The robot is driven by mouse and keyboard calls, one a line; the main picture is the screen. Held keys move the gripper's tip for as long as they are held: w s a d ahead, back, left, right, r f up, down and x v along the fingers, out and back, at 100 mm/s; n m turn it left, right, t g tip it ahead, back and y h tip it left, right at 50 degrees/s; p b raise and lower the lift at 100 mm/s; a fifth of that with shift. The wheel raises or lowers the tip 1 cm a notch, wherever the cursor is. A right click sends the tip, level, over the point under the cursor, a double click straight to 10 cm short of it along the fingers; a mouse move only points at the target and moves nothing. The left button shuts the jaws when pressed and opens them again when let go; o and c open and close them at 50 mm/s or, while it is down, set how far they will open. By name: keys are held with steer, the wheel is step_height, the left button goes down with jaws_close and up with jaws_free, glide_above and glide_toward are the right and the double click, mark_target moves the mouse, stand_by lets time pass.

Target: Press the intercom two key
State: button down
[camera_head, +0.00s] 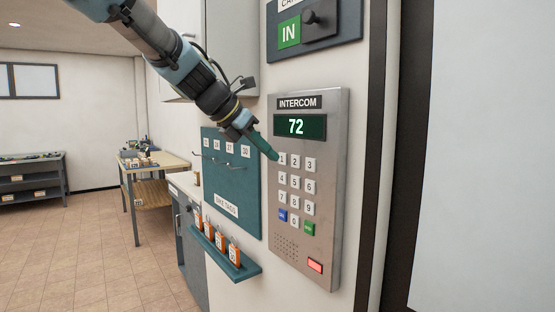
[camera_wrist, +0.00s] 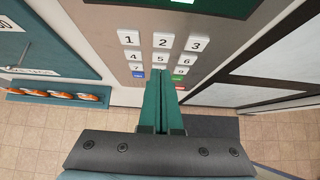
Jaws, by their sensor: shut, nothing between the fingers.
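The intercom (camera_head: 335,190) is a grey metal panel on the wall with a keypad and a green display (camera_head: 300,126) reading "72". The white two key (camera_head: 295,163) is in the top row between 1 and 3. It also shows clear in the wrist view (camera_wrist: 162,41). My gripper (camera_head: 275,156) has green fingers, shut and empty, pointing at the panel. In the head view its tips are at the upper left of the one key. In the wrist view the tips (camera_wrist: 160,74) overlap the column below the two key, partly hiding the lower middle keys. I cannot tell whether they touch the panel.
A teal tag board (camera_head: 231,180) with hooks is left of the intercom. Below it a teal shelf (camera_head: 238,268) holds several orange-and-white tags. A black slider with a green "IN" sign (camera_head: 289,33) is above. A red button (camera_head: 315,266) is at the panel's bottom.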

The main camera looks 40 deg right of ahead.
steer(key=b+v, duration=0.1)
steer(key=v, duration=0.6)
steer(key=shift+a+r, duration=0.15)
steer(key=shift+a, duration=0.15)
